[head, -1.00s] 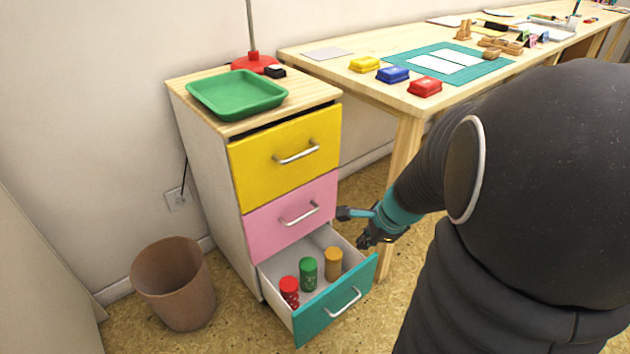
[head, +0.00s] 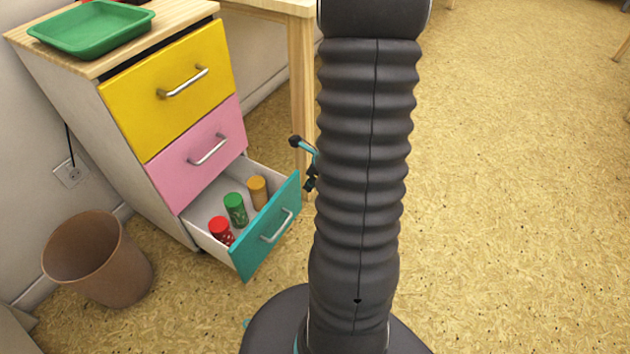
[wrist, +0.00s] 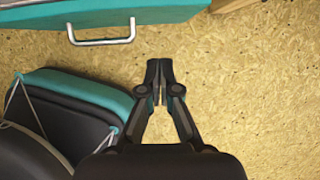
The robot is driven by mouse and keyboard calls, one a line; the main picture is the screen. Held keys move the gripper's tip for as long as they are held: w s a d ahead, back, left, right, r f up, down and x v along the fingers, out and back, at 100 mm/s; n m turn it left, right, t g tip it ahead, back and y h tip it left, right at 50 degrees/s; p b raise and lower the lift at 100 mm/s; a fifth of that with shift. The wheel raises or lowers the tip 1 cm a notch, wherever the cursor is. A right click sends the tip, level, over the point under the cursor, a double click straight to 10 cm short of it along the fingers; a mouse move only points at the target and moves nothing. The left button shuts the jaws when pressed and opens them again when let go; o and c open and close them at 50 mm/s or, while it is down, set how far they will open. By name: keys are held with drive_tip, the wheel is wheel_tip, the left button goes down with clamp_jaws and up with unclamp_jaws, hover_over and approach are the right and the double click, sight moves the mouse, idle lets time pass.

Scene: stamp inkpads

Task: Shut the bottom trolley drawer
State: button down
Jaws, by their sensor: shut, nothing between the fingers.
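The bottom trolley drawer (head: 267,232) has a teal front and a silver bar handle, and it stands pulled out from the trolley. Inside it are a red jar (head: 221,231), a green jar (head: 236,208) and an ochre jar (head: 258,191). In the wrist view the teal front's edge and the handle (wrist: 101,41) show at the upper left. My gripper (wrist: 159,82) is shut and empty, over bare floor, apart from the handle and to its right. In the head view my arm hides most of the gripper.
The yellow top drawer (head: 168,90) and pink middle drawer (head: 200,155) are in the trolley above. A green tray (head: 92,27) sits on top. A brown bin (head: 98,258) stands left of the trolley. A table leg (head: 302,90) stands behind. The floor at right is clear.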

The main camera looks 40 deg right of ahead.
sight(290, 192)
drive_tip(key=shift+w+a+f, duration=0.3)
drive_tip(key=shift+w+f, duration=0.15)
drive_tip(key=shift+w, duration=0.35)
drive_tip(key=shift+w+a+f, duration=0.3)
drive_tip(key=shift+w+f, duration=0.2)
drive_tip(key=shift+w, duration=0.35)
drive_tip(key=shift+w+a+f, duration=0.3)
drive_tip(key=shift+w+f, duration=0.15)
drive_tip(key=shift+w, duration=0.35)
